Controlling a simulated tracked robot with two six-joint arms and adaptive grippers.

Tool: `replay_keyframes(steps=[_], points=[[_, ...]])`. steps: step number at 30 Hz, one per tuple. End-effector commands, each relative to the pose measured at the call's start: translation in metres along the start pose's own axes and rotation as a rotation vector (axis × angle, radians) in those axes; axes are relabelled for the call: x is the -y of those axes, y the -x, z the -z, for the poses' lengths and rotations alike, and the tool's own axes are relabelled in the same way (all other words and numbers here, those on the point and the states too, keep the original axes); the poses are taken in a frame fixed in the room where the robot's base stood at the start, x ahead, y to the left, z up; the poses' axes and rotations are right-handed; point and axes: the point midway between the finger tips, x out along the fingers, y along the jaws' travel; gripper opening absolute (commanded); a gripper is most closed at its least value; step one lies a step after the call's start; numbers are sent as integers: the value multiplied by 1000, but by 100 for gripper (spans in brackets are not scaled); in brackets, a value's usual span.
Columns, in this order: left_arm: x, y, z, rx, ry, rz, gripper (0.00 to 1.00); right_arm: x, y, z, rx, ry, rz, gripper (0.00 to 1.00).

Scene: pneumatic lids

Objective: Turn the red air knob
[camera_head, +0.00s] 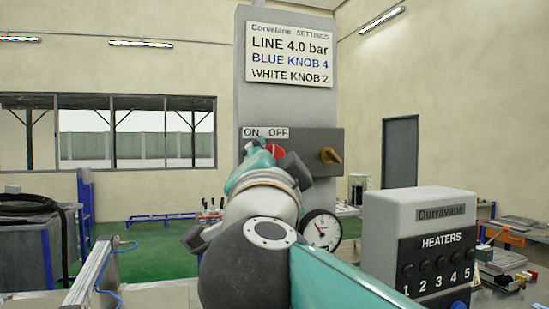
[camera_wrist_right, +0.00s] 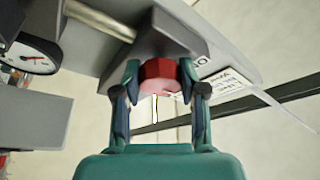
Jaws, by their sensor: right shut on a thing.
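The red air knob (camera_wrist_right: 158,77) sits between the two fingers of my right gripper (camera_wrist_right: 160,82) in the right wrist view, with a finger against each side. In the head view only a part of the red knob (camera_head: 274,151) shows past my right gripper (camera_head: 262,158), below the ON and OFF labels (camera_head: 266,132). My right arm hides much of the knob's mount. My right gripper is shut on the knob. My left gripper is not in either view.
A grey HEATERS box (camera_head: 418,208) stands close on the right. A settings sign (camera_head: 290,54) hangs above.

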Motion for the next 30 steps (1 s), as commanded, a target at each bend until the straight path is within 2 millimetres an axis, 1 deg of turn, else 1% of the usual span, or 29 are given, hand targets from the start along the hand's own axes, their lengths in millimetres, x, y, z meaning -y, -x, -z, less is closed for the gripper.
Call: replay_keyframes(steps=[1,15,21,30], points=[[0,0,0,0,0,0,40,1,0,3,-7,-47,-19,7],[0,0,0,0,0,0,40,2,-1,3,-6,-441,-182,7],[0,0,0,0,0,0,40,2,-1,3,-6,-558,-232,7],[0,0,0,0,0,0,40,1,-1,2,-5,-642,-270,7]])
